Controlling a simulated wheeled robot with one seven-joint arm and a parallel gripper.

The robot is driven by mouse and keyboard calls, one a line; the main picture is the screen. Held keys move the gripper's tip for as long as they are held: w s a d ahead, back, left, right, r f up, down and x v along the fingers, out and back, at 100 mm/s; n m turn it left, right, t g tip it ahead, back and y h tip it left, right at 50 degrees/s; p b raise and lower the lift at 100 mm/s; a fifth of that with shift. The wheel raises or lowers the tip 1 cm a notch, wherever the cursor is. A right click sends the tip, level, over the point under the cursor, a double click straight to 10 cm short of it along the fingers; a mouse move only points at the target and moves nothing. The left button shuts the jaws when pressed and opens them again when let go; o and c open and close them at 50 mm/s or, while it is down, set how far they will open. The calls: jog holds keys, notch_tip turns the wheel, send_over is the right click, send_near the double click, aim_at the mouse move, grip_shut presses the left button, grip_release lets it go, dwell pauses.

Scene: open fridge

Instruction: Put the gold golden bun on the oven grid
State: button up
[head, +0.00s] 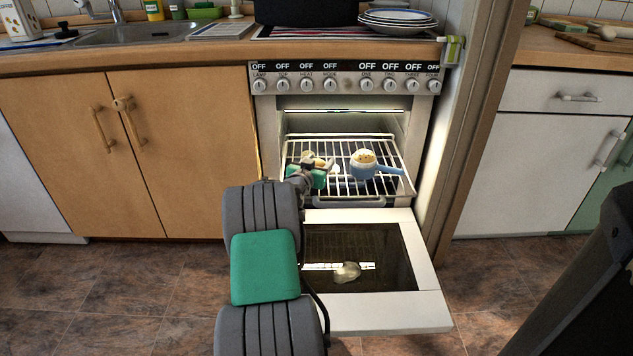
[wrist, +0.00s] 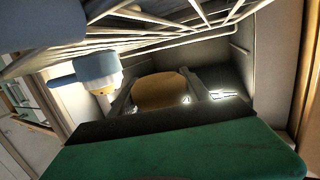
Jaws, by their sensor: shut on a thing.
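The golden bun (wrist: 158,92) sits between the two fingers of my gripper (wrist: 160,97) in the wrist view. My gripper is shut on it. In the head view, my gripper (head: 313,164) is inside the open oven, over the left part of the oven grid (head: 345,186), and largely hides the bun (head: 320,162). The grid's wires also run across the top of the wrist view (wrist: 150,43). I cannot tell whether the bun touches the grid.
A blue pan (head: 364,168) with pale contents and a handle pointing right stands on the grid, right of my gripper. The oven door (head: 420,311) hangs open below. The grid's front right part is bare.

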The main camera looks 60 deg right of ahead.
jog(key=shift+w+f, duration=0.35)
jog(key=shift+f, duration=0.1)
jog(key=f+b, duration=0.1)
jog(key=f, duration=0.2)
jog(key=shift+w+b, duration=0.35)
jog(key=shift+d+f, duration=0.1)
jog(key=shift+f, duration=0.1)
jog(key=shift+f, duration=0.2)
jog(key=o, duration=1.3)
jog(key=shift+o, duration=0.2)
